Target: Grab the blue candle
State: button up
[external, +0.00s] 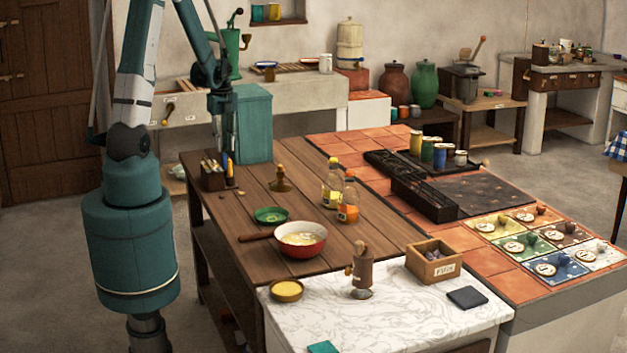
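A slim blue upright thing, which looks like the blue candle (224,160), shows at the back left of the wooden table, just right of a small dark box (213,181). An orange-yellow slim thing (230,175) stands close against it. My gripper (226,149) points down directly above or around the top of the blue thing. The fingers are small and dark here, so I cannot tell whether they are open or touch it. Part of the blue thing may be hidden by the fingers.
The dark box holds several pale sticks. A teal block (254,122) rises close behind my gripper. The table's left front is clear.

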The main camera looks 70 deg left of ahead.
aim_at(224, 153)
jog(key=shift+f, duration=2.55)
jog(key=shift+c, duration=0.3)
jog(key=c, duration=0.5)
